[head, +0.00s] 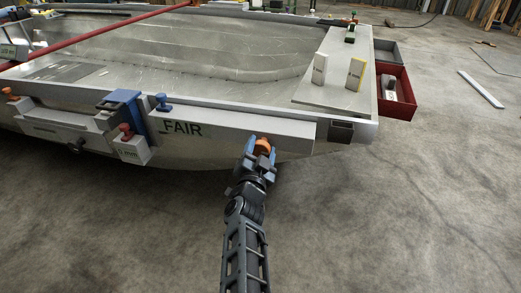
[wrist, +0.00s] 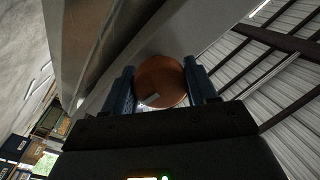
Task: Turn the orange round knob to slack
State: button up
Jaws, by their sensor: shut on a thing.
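The orange round knob (head: 263,146) sits on the front side of the grey hull (head: 215,103), to the right of the "FAIR" lettering. My gripper (head: 257,157) reaches it from the front, with blue fingers on either side of it. In the wrist view the knob (wrist: 160,82) is a round orange-brown disc with a small pale mark low on its face. It lies between the two fingers of my gripper (wrist: 162,88), which are shut on it. Any slack label is not readable in these views.
A blue clamp-like part (head: 124,107), a small blue knob (head: 162,102) and a red knob (head: 126,131) are on the hull front to the left. A red bin (head: 395,92) stands beyond the right edge.

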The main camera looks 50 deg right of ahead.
jog(key=shift+a, duration=0.1)
jog(key=o, duration=1)
jog(key=shift+p+v, duration=0.75)
jog(key=shift+v, duration=3.1)
